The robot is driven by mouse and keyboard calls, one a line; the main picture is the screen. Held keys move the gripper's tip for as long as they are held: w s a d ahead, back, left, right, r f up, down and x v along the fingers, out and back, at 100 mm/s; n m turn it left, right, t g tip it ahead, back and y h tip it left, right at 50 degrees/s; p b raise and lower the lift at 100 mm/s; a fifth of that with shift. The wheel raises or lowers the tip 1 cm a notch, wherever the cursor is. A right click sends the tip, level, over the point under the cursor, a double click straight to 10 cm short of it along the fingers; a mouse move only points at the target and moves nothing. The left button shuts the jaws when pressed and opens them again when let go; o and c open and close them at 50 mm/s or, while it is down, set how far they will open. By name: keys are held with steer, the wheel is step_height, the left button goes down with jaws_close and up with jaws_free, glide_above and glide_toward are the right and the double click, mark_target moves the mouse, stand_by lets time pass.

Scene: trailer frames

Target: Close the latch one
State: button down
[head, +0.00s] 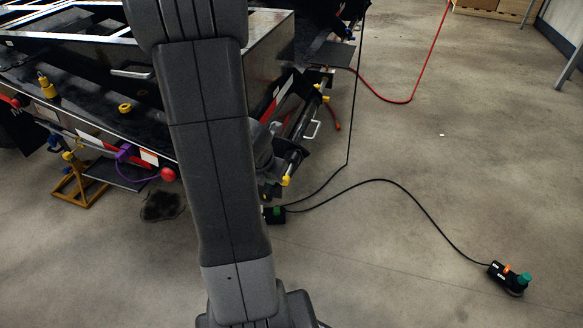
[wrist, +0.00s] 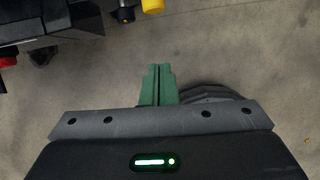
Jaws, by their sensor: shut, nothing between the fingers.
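The trailer frame (head: 105,115) fills the upper left of the head view, with my arm in front of part of it. I cannot tell for sure which part is latch one. A silver handle (head: 133,72) sits on the frame left of my arm, and a pale handle (head: 311,130) sits at its right end. In the wrist view my gripper (wrist: 158,70) has its green fingers together, with nothing between them, above bare floor. A yellow-tipped part (wrist: 153,5) is at the top edge, apart from the fingers. My gripper is not clearly visible in the head view.
A black cable runs over the floor to a black device with a green top (head: 523,279). A red hose (head: 408,100) lies behind. A yellow stand (head: 78,185) is under the frame at left. The floor at right is mostly clear.

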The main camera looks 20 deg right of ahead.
steer(key=w+d+f+n+b, duration=0.1)
steer(key=w+d+f+b, duration=0.3)
steer(key=f, duration=0.5)
steer(key=shift+w+d+f+b, duration=0.2)
steer(key=shift+w+f+b, duration=0.3)
steer(key=shift+w, duration=0.65)
steer(key=shift+r, duration=0.1)
